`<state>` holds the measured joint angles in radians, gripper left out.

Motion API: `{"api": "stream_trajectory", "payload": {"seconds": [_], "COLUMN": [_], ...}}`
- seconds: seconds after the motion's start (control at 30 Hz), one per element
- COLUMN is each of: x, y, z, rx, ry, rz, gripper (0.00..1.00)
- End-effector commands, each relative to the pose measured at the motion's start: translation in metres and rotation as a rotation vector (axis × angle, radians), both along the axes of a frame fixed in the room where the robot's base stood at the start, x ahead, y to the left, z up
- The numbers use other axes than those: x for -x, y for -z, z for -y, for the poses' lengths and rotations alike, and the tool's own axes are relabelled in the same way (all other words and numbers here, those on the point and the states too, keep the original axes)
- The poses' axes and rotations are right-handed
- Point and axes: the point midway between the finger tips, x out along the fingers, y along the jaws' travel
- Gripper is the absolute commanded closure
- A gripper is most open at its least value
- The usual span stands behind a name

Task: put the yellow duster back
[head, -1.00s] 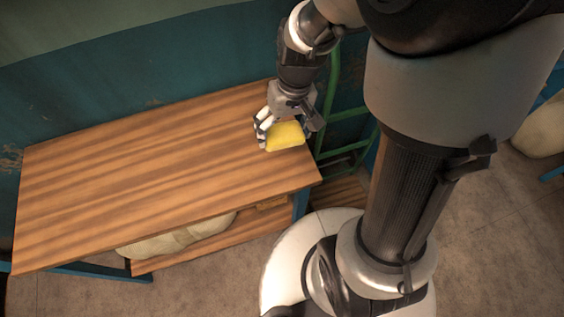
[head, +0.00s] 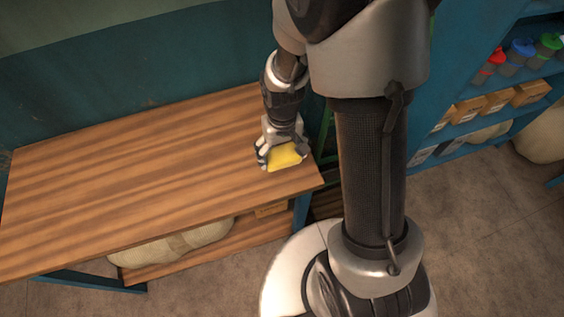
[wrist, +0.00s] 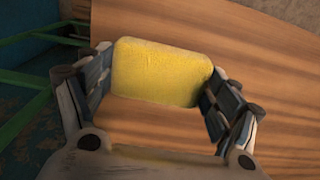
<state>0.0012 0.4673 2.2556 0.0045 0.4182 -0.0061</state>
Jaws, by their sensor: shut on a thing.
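The yellow duster (head: 285,157) is a soft-looking yellow block near the right end of the wooden table (head: 130,175). My gripper (head: 278,160) is shut on it, with a finger on each side. The wrist view shows the yellow duster (wrist: 160,72) between the two fingertips of my gripper (wrist: 158,82), with the wooden tabletop beyond it. I cannot tell whether the duster touches the tabletop or is just above it.
The tabletop is otherwise bare. A pale sack (head: 175,245) lies on the shelf below. At the right, a blue shelf unit (head: 470,145) holds bottles with coloured caps (head: 520,52) and small wooden boxes (head: 497,102). A green frame stands behind the table's right end.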

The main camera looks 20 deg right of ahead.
Motion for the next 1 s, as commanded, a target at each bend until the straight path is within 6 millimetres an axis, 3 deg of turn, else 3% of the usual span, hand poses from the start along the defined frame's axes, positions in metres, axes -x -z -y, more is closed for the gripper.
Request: {"api": "stream_trajectory", "payload": {"seconds": [0.33,0.67,0.7,0.9,1.0], "x": [0.001,0.000,0.000,0.000,0.000], "y": [0.043,0.045,0.044,0.044,0.044], "z": [0.000,0.000,0.000,0.000,0.000], "rx": [0.000,0.000,0.000,0.000,0.000], "ry": [0.000,0.000,0.000,0.000,0.000], "rz": [-0.002,0.001,0.001,0.001,0.001], "gripper": [0.36,0.40,0.15,0.01,0.00]}}
